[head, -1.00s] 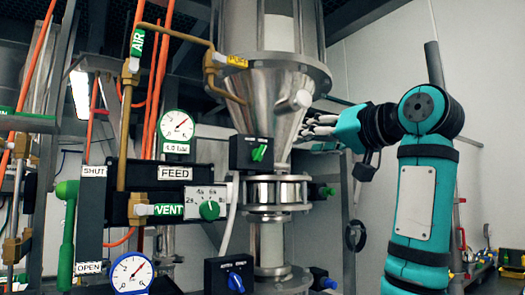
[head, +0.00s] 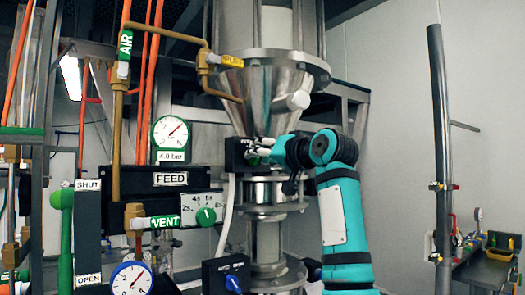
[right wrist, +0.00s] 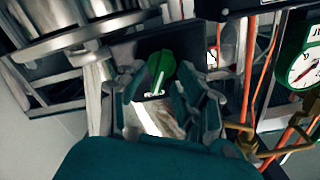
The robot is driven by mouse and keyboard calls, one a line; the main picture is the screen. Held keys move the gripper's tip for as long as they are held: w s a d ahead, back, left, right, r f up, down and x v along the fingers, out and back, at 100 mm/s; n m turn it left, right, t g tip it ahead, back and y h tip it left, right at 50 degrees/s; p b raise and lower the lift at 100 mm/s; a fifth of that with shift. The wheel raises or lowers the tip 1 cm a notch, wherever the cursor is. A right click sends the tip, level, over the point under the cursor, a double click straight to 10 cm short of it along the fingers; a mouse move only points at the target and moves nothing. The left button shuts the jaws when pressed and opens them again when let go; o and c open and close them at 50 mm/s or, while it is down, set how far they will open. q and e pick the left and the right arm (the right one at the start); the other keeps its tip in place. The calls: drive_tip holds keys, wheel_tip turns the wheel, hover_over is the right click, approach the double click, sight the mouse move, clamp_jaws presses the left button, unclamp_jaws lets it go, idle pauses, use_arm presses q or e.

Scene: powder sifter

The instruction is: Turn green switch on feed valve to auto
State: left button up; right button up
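The black switch box (head: 236,155) sits below the steel hopper cone in the head view. Its green switch (right wrist: 160,72) shows in the right wrist view, with a pale mark at its lower end. My right gripper (head: 264,149) is in front of this box and hides most of the switch in the head view. In the right wrist view its fingers (right wrist: 165,105) are spread apart, with the switch beyond and between their tips. I cannot tell whether they touch it. The switch's label is not readable. My left gripper is not in view.
A second box with a blue switch (head: 234,283) is below. A green-handled lever (head: 62,240) is at the far left. A grey post (head: 440,160) stands right.

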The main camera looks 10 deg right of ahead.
drive_tip(key=shift+s, duration=0.1)
drive_tip(key=c, duration=0.4)
drive_tip(key=shift+c, duration=1.1)
clamp_jaws()
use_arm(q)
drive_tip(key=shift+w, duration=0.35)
